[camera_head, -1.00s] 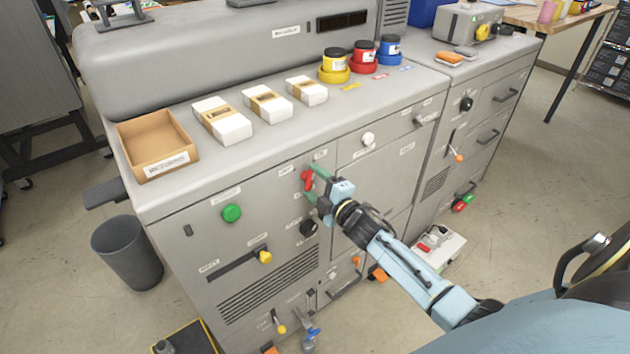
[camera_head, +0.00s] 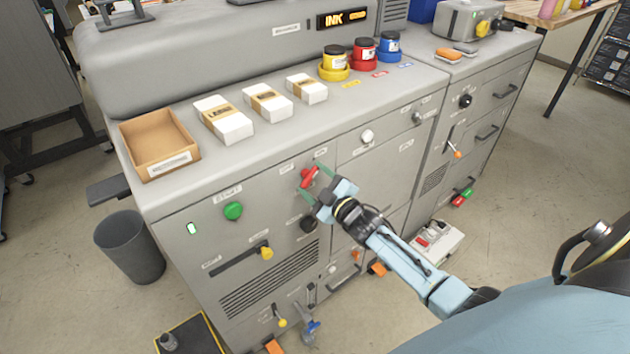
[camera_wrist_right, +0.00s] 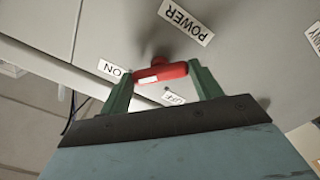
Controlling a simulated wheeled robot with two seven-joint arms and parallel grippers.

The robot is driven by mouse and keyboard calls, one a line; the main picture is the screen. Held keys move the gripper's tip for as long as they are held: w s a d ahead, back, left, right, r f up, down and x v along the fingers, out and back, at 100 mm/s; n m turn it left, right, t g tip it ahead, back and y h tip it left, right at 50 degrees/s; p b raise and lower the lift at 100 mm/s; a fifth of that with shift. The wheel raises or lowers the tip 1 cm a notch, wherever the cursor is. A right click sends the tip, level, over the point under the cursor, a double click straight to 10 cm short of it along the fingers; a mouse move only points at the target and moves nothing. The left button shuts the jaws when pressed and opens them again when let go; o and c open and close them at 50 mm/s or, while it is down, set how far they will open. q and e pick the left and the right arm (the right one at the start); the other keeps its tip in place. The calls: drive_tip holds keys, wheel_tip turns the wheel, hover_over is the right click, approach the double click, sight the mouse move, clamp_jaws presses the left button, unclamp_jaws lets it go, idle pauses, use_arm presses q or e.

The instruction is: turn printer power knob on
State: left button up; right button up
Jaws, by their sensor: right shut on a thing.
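The red power knob (camera_head: 309,177) is on the upper front panel of the grey printer (camera_head: 255,200), with its bar tilted toward the upper right. My right gripper (camera_head: 312,181) is shut on it, one green finger at each end of the bar. In the right wrist view the red knob (camera_wrist_right: 162,73) sits between the fingers of the gripper (camera_wrist_right: 160,90). Its white-marked end is beside the ON label (camera_wrist_right: 110,68). The POWER label (camera_wrist_right: 186,20) is above, and an OFF label (camera_wrist_right: 174,98) is partly covered. My left gripper is out of view.
The display (camera_head: 343,18) reads INK, and a small indicator (camera_head: 192,228) glows. Paper stacks, a cardboard tray (camera_head: 157,145) and ink jars stand on top.

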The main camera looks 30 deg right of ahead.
idle(0.3)
drive_tip(key=o, duration=1)
drive_tip(key=s, duration=0.9)
drive_tip(key=s+d, duration=0.1)
drive_tip(key=s, duration=0.3)
drive_tip(key=shift+s, duration=0.15)
